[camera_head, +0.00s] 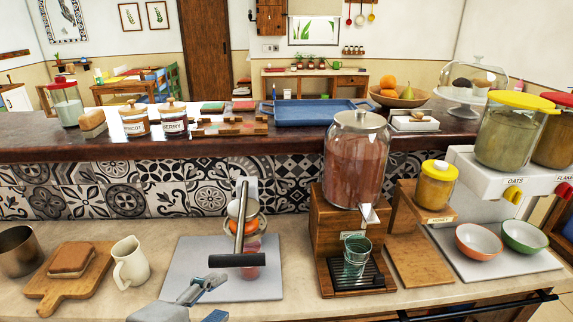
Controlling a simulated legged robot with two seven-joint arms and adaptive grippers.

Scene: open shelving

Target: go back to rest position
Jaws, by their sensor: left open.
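My left gripper (213,298) is at the bottom of the head view, left of centre. It is open with nothing between its fingers; part of it is cut off by the lower edge. It is over the front of a grey mat (185,262). Behind it stands a press with a metal lever and a black crossbar handle (238,260). The lever points down toward me, and something orange (246,225) shows behind it. The gripper looks apart from the handle. My right gripper is not in view.
Left on the counter are a white jug (130,263), a wooden board (52,293) with a brown slice, and a metal pot (18,252). Right are a drink dispenser (355,165) with a glass (356,255) below its tap, and two bowls (478,241) (525,236). A raised dark shelf runs behind.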

